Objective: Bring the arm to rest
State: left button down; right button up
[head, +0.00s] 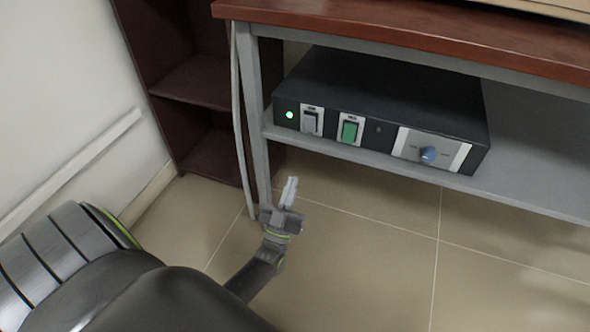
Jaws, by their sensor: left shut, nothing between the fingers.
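My left gripper (289,192) is at the middle of the head view, near the table's grey leg. Its two pale fingers are together with nothing between them, and they point up in the picture toward the table. My left arm (255,277) comes in from the lower left, over the tiled floor. My right gripper is not in view.
A table with a red-brown top (400,30) stands at the upper right. On its grey lower shelf (530,190) sits a dark control box (385,105) with a lit green lamp, switches and a blue knob. A dark brown bookcase (195,80) stands behind. Floor at lower right is clear.

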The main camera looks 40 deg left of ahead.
pick_arm(q)
jog(key=shift+v, duration=0.8)
jog(key=shift+w, duration=0.15)
